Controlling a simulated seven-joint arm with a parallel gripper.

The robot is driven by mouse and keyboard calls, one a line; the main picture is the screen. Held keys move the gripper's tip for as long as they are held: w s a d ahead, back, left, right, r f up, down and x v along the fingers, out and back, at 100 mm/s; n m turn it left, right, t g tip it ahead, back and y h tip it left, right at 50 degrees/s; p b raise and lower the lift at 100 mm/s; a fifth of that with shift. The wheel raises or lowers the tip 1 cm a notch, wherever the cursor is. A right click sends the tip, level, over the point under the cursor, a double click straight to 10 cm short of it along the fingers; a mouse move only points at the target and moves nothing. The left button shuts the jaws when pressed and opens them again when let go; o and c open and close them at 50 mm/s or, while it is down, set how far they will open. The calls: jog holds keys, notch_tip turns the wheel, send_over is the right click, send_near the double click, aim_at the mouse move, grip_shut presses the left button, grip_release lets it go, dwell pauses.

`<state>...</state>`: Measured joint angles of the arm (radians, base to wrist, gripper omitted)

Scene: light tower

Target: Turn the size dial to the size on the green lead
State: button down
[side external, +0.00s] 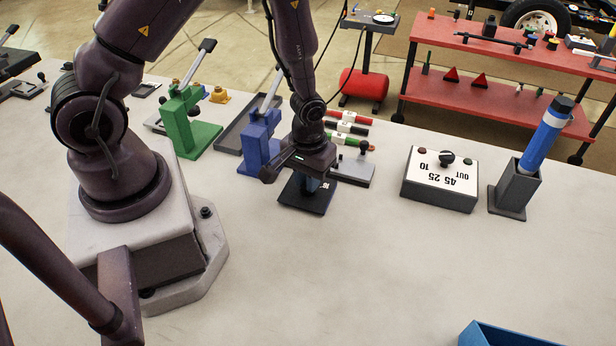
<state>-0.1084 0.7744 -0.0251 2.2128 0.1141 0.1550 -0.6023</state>
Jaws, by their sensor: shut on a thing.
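My gripper (308,184) points down over a small black block (318,203) with a white mark on its top right edge. Behind the gripper lie leads in a row: a red one (358,118), a black one (358,129) and the green lead (336,137), each with a white band. The size on the green lead is too small to read.
A blue lever press (259,148) stands close left of my gripper, a green one (185,130) further left. A grey plate (352,172) lies to the right, then a white-topped knob box (438,182) and a holder (514,190) with a blue cylinder.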

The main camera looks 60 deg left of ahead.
jog(key=m, duration=0.4)
jog(key=shift+m, duration=1.7)
jog(key=c, duration=1.1)
grip_release()
notch_tip(320, 180, up, 13)
jog(key=shift+s, duration=0.1)
